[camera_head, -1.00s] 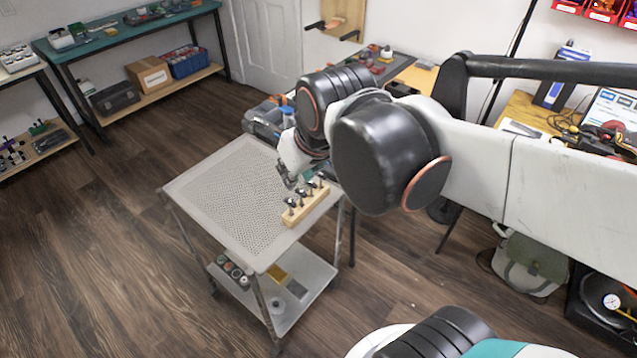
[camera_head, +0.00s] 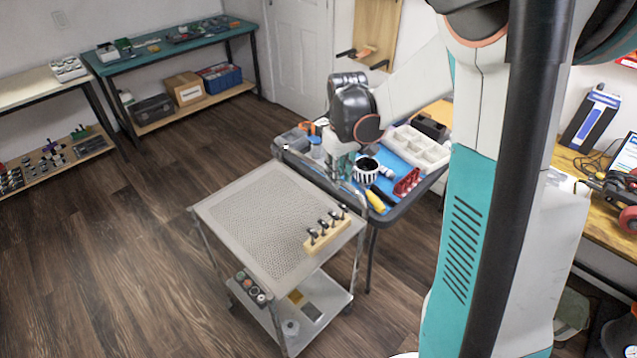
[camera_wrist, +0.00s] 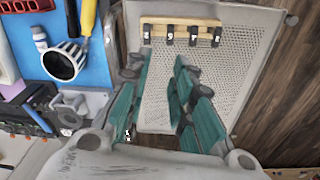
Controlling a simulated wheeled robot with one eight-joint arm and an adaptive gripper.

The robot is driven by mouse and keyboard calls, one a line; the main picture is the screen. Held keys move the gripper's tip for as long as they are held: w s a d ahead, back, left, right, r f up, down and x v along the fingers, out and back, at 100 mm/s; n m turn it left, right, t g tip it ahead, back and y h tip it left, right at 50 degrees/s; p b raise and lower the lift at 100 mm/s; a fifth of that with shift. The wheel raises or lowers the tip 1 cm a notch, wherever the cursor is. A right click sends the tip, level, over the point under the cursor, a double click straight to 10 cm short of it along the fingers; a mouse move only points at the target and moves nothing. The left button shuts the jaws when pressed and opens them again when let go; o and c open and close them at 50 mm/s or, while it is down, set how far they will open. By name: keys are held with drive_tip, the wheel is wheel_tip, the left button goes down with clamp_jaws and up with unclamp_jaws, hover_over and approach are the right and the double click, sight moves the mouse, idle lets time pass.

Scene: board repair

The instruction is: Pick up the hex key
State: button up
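A wooden block (camera_head: 328,236) stands near the right edge of the grey mesh-topped cart (camera_head: 235,218). Several dark-topped upright tools (camera_head: 323,226) stand in it in a row. I cannot tell which is the hex key. In the wrist view the block (camera_wrist: 155,22) is at the top, with pale marks on the tool tops (camera_wrist: 169,37). My gripper (camera_wrist: 158,72) is open and empty, its teal fingers apart over the cart top and pointing toward the block.
A table with a blue mat stands behind the cart, holding a striped cup (camera_head: 367,170), a yellow-handled tool (camera_head: 375,201), a red rack (camera_head: 406,182) and a white tray (camera_head: 417,148). Most of the cart top is clear. Jars (camera_head: 251,288) sit on its lower shelf.

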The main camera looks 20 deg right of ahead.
sight(344, 206)
drive_tip(key=shift+g, duration=0.5)
drive_tip(key=d+f+b, duration=0.1)
drive_tip(key=f, duration=0.5)
drive_tip(key=w+d+f+b, duration=0.1)
drive_tip(key=f, duration=0.5)
drive_tip(key=d+f+b, duration=0.1)
drive_tip(key=f+b, duration=0.1)
drive_tip(key=f, duration=0.3)
drive_tip(key=shift+w+f, duration=0.2)
drive_tip(key=shift+f, duration=0.2)
clamp_jaws()
